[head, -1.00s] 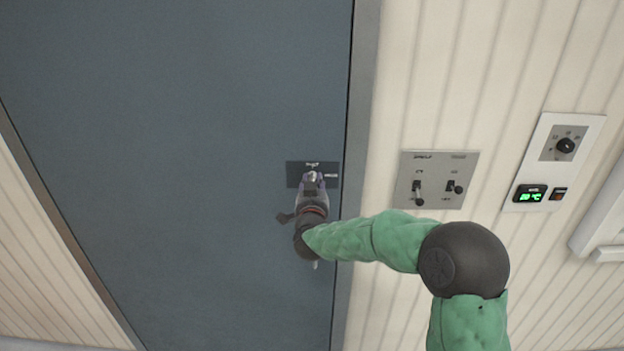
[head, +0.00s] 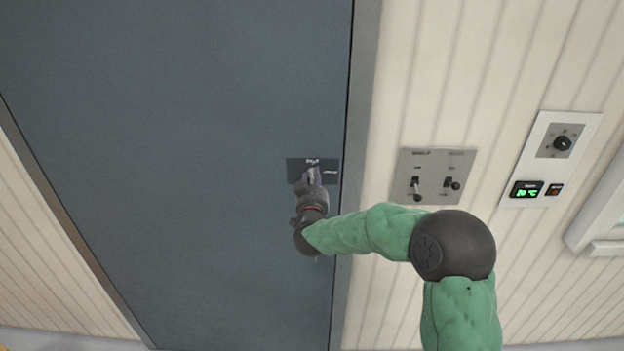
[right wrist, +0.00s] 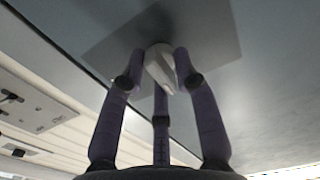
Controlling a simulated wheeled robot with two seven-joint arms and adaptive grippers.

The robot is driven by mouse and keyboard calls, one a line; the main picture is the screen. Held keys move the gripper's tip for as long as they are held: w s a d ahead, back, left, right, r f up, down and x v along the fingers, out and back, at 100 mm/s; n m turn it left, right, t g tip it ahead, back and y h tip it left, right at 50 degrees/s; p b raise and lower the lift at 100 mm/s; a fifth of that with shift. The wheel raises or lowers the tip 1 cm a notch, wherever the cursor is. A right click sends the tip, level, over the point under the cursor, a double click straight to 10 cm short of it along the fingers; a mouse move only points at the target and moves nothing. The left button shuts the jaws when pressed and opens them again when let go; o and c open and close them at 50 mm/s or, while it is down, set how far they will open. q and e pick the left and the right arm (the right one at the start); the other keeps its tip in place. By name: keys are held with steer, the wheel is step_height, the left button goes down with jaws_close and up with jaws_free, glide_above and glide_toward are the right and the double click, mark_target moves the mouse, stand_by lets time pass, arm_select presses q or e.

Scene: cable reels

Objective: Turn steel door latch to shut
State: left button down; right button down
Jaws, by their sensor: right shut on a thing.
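The steel door latch (right wrist: 160,68) shows in the right wrist view as a pale metal knob on a dark plate on the grey-blue door (head: 190,130). My right gripper (head: 312,176) is at the latch, in front of the dark plate (head: 298,170), and hides most of it in the head view. In the right wrist view the purple fingers of my right gripper (right wrist: 160,75) are closed around the latch from several sides. The printed labels on the plate are too small to read surely. My left gripper is not in view.
A grey switch panel (head: 436,165) with two toggles is on the cream wall right of the door. Further right is a white control panel (head: 548,180) with a dial and a green display. The door frame (head: 362,120) runs between door and wall.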

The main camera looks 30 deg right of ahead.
steer(key=shift+d+f, duration=0.15)
steer(key=shift+f, duration=0.1)
steer(key=c, duration=1.1)
jaws_free()
steer(key=shift+c, duration=0.2)
steer(key=v, duration=1.2)
steer(key=shift+d, duration=0.1)
